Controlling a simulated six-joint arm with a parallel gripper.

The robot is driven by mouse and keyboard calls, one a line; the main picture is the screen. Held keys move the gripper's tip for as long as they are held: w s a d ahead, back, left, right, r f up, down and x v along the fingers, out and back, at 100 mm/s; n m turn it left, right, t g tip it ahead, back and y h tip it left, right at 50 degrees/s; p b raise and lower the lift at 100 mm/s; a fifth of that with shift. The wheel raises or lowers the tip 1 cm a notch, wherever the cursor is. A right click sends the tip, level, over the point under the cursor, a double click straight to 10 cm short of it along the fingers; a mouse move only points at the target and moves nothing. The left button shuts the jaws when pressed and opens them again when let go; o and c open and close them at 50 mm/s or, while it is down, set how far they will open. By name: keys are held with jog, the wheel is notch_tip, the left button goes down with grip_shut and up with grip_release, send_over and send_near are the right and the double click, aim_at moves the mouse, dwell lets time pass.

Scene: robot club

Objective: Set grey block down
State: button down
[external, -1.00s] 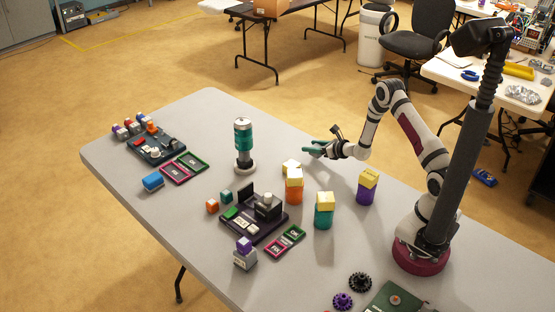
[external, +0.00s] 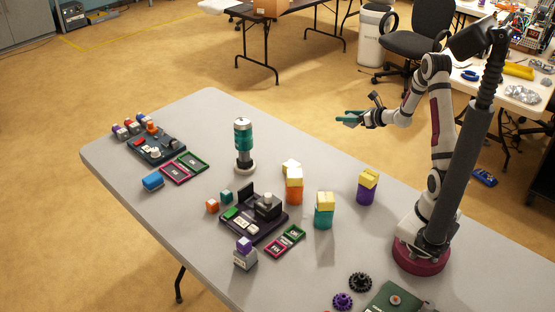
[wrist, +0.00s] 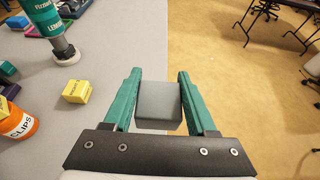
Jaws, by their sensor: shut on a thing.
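My gripper (external: 350,117) is raised near the far long edge of the table (external: 215,105) in the external view. In the wrist view its two teal fingers (wrist: 158,95) are on either side of the grey block (wrist: 158,105), and it is shut on it. The block's top looks level. In that view the block overlaps the table edge, with tan floor showing beyond it. I cannot make out the block clearly in the external view.
A yellow block (external: 291,166) stands near the orange canister (external: 294,194), which has a yellow block on top. A teal canister (external: 324,215) and a purple canister (external: 366,194) also carry yellow blocks. A teal bottle (external: 243,140) stands further left. The table by the far edge is clear.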

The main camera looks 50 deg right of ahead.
notch_tip(320, 180, up, 7)
jog(key=w+a+n+y, duration=0.2)
jog(key=w+a+y, duration=0.1)
jog(key=w+a, duration=0.5)
jog(key=n+g+y, duration=0.4)
jog(key=n+y, duration=0.3)
send_over(191, 233)
jog(key=f, duration=1.8)
jog(key=shift+d+f, duration=0.2)
jog(key=shift+f, duration=0.1)
notch_tip(191, 233, down, 3)
jog(key=shift+a+f, duration=0.1)
jog(key=shift+f, duration=0.4)
